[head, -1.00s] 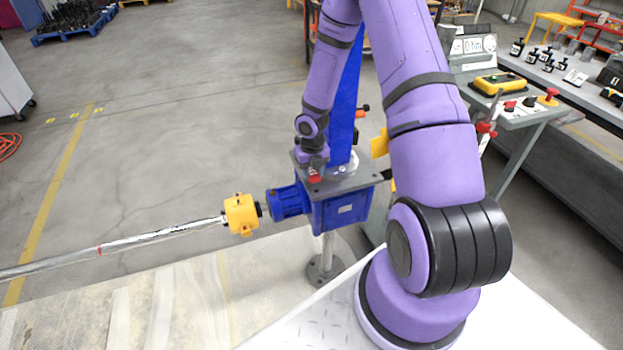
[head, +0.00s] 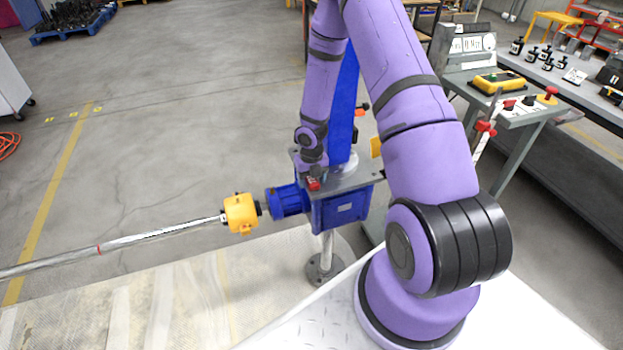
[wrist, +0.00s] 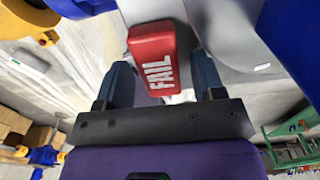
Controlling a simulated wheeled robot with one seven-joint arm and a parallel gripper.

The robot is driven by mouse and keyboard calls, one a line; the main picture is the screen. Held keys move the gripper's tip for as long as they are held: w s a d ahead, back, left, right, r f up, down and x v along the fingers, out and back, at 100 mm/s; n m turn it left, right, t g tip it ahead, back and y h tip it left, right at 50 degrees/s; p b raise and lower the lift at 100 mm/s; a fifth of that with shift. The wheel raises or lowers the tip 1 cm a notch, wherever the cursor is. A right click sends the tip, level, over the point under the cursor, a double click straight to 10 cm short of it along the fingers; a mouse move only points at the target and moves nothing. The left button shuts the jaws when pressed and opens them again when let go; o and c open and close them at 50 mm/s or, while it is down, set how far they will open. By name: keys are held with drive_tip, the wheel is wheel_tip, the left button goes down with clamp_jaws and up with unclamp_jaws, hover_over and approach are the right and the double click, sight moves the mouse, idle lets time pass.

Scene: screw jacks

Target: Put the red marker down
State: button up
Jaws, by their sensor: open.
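The red marker (wrist: 153,60), a small block with "FAIL" in white letters, lies between the two fingers of my gripper (wrist: 160,82) in the wrist view. The fingers stand apart, with a gap on each side of the marker. In the head view the marker (head: 313,184) shows as a small red patch on the grey top plate (head: 352,180) of the blue screw jack (head: 341,209). My gripper (head: 312,172) is right at it there, and its fingers are too small to make out in that view.
A blue motor (head: 288,202) and a yellow coupling (head: 240,213) on a long shaft (head: 160,234) extend left from the jack. A blue column rises behind the gripper. A control stand (head: 510,108) is at the right. Open floor lies left.

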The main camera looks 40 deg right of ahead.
wheel_tip(320, 180, up, 12)
drive_tip(key=shift+r, duration=0.15)
idle(0.4)
idle(0.5)
